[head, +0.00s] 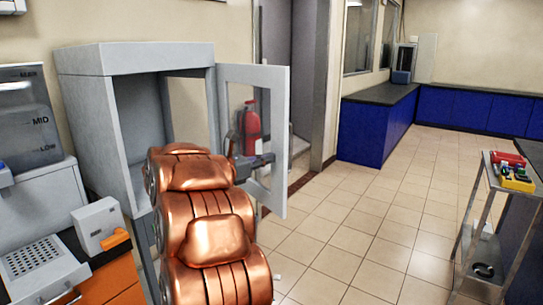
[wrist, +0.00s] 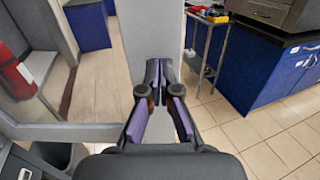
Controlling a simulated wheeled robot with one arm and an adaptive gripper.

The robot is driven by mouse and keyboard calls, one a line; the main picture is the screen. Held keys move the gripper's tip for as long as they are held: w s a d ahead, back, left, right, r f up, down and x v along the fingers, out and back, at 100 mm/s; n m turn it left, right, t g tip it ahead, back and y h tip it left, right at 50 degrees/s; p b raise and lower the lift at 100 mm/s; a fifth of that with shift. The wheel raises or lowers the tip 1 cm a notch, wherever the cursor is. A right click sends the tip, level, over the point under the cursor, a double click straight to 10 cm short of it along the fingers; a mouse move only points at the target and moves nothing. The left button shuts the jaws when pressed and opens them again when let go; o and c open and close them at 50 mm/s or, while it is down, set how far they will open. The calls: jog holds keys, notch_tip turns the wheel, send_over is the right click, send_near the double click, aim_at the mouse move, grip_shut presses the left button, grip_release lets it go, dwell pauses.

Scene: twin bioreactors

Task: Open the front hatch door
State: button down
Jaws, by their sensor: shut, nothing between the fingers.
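The front hatch door (head: 280,120) is a pale grey frame around a clear pane. It stands swung open to the right of the grey cabinet (head: 105,130), whose front opening shows. In the wrist view, the door's frame (wrist: 150,30) rises directly behind my fingertips, with its lower rail to the left. My gripper (head: 268,160) is at the door's inner side, near the free-edge upright; whether it touches cannot be told. In the wrist view, my gripper (wrist: 158,80) has its fingers together and empty. My copper arm hides part of the cabinet and door bottom. No handle shows.
A red fire extinguisher (head: 250,125) shows through the pane. A metal cart (head: 490,220) with coloured items stands at the right. Blue cabinets (head: 375,125) line the back. A bench with a white device (head: 100,225) is at the left. Tiled floor between is clear.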

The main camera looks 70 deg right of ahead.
jog(key=shift+x, duration=0.75)
jog(key=shift+w, duration=0.1)
jog(key=shift+w+d+f+b, duration=0.15)
jog(key=shift+w+b, duration=0.1)
jog(key=shift+b, duration=0.85)
jog(key=b, duration=0.2)
jog(key=t+b, duration=0.1)
jog(key=shift+w+d+r+n+h+b, duration=0.2)
jog(key=shift+d+n+h+b, duration=0.1)
jog(key=shift+d+b, duration=0.1)
